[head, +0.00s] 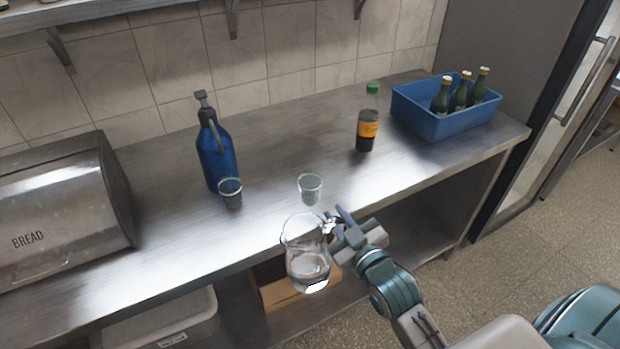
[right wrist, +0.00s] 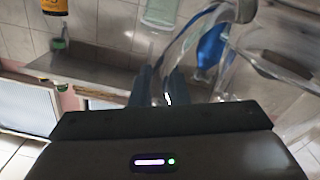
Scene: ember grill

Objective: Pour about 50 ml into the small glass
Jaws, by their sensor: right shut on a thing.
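My right gripper (head: 338,222) is shut on the handle of a clear glass jug (head: 307,256) with some clear liquid in its bottom. The jug hangs about upright at the counter's front edge, apart from the glasses. In the right wrist view my fingers (right wrist: 160,88) close on the jug's handle, and the jug (right wrist: 275,70) fills the right side. A small clear glass (head: 310,188) stands on the counter just behind the jug. Another small glass (head: 230,192), darker looking, stands to its left, in front of a blue bottle. My left gripper is not in view.
The steel counter (head: 270,212) holds a blue pump bottle (head: 216,155), a dark soda bottle with a green cap (head: 367,125) and a blue crate (head: 440,126) with green bottles. A bread box (head: 60,215) stands at left.

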